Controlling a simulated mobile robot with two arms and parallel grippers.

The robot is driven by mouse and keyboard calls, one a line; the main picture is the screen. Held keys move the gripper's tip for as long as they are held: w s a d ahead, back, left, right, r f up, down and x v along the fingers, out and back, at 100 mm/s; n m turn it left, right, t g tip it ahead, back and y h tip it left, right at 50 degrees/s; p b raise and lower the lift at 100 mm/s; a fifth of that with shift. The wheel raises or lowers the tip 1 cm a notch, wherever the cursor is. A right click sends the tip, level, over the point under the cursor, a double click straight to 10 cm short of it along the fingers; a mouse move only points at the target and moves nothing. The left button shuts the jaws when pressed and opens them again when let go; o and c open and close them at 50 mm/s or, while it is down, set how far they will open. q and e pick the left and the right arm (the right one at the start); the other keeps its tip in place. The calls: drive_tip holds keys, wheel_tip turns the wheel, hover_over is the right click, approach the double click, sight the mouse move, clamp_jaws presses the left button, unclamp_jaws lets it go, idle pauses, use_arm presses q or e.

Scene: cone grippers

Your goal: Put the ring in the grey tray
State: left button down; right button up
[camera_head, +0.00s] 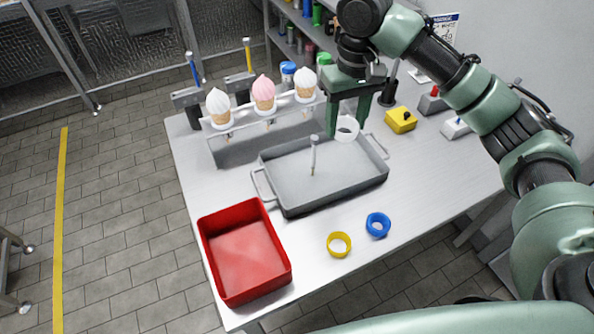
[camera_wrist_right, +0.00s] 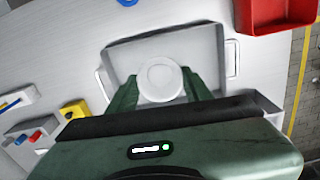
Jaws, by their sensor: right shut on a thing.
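A white ring (camera_head: 347,129) is between the fingertips of my right gripper (camera_head: 348,118), which is shut on it. It also shows as a round white shape between the fingers in the right wrist view (camera_wrist_right: 160,79). The ring is held above the grey tray (camera_head: 350,180), over its far right part in the head view. In the right wrist view the tray (camera_wrist_right: 207,52) lies below and around the ring. The gap between ring and tray floor is hard to judge. My left gripper is not in view.
A thin pale stick (camera_head: 313,157) stands in or over the tray. A red bin (camera_head: 285,262), a yellow ring (camera_head: 339,244) and a blue ring (camera_head: 378,225) are at the front. An ice-cream cone rack (camera_head: 225,155) stands behind left; a yellow box (camera_head: 400,120) is right.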

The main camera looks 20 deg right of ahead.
hover_over(332, 188)
drive_tip(key=shift+n, duration=0.4)
wheel_tip(332, 188, down, 14)
drive_tip(key=shift+p, duration=0.3)
wheel_tip(332, 188, down, 6)
drive_tip(key=o, duration=1.3)
drive_tip(key=shift+f, duration=0.1)
